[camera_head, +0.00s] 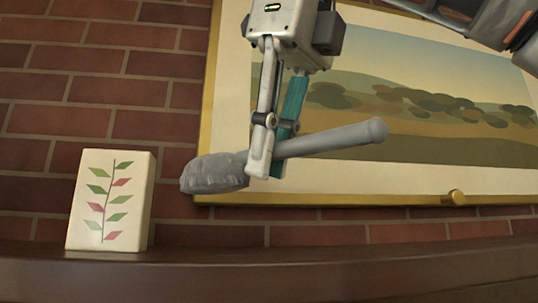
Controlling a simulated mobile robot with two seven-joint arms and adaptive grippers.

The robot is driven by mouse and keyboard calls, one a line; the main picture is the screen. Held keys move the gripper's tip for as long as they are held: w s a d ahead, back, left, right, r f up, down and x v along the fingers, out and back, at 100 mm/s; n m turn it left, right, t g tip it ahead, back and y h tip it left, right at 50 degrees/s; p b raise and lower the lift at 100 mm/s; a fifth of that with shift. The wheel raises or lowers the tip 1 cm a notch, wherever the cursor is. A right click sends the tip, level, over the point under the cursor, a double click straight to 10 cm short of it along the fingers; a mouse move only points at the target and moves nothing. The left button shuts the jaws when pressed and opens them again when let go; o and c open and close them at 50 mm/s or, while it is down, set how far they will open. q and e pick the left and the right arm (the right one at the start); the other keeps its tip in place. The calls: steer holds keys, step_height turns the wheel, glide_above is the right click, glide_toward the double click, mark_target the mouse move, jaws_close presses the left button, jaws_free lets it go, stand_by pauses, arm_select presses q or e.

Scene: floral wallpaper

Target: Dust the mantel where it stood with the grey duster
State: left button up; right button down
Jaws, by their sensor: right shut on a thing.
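The grey duster (215,173) is in the head view, with its soft head to the left and its handle reaching up to the right. My right gripper (265,170) points down and is shut on the duster near where the head meets the handle. The duster is held above the dark wooden mantel (300,275), apart from it. My left gripper does not show.
A cream block with a leaf pattern (108,203) stands upright on the mantel at the left. A gold-framed landscape picture (400,130) is on the brick wall behind the gripper. The mantel to the right of the block looks clear.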

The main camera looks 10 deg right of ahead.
mark_target(328, 258)
steer(key=shift+d+f, duration=0.15)
steer(key=shift+f, duration=2.75)
steer(key=shift+f+b, duration=0.65)
steer(key=shift+f, duration=0.35)
steer(key=shift+d+p, duration=0.55)
steer(key=shift+d, duration=1.15)
steer(key=shift+d, duration=0.1)
steer(key=shift+s+d+f, duration=0.1)
steer(key=shift+d+f, duration=0.05)
steer(key=shift+d, duration=1.5)
